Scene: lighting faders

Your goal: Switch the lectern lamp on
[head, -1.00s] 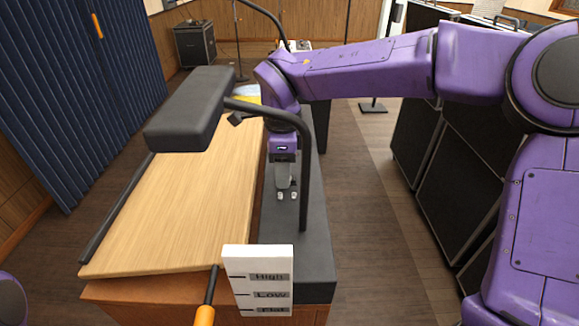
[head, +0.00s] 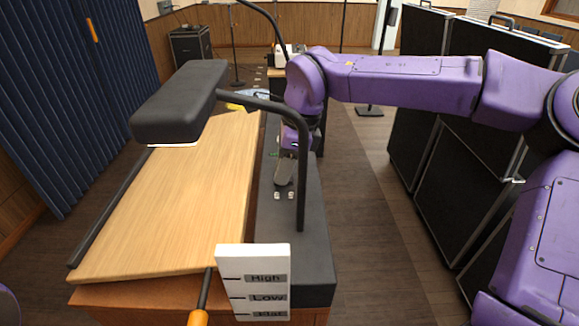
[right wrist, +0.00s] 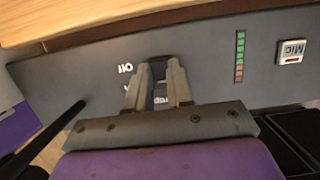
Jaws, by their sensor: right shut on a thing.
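The lectern lamp (head: 180,100) is a dark padded-looking head on a bent black arm over the sloped wooden desk. A bright white strip shows along its lower edge. My right gripper (head: 284,194) points down at the dark control panel (head: 310,250) right of the desk. In the right wrist view, my right gripper (right wrist: 158,72) is shut on the lamp switch, a small dark part mostly hidden between its fingers. Upside-down lettering reading "Off" (right wrist: 125,68) and partly covered lettering lie beside the fingers. My left gripper is out of view.
A white High/Low/Flat scale (head: 253,282) and an orange-ended lever (head: 198,316) are at the lectern's front. A Mic button (right wrist: 291,51) and a coloured level strip (right wrist: 240,57) sit on the panel. Black cases (head: 450,180) stand at right.

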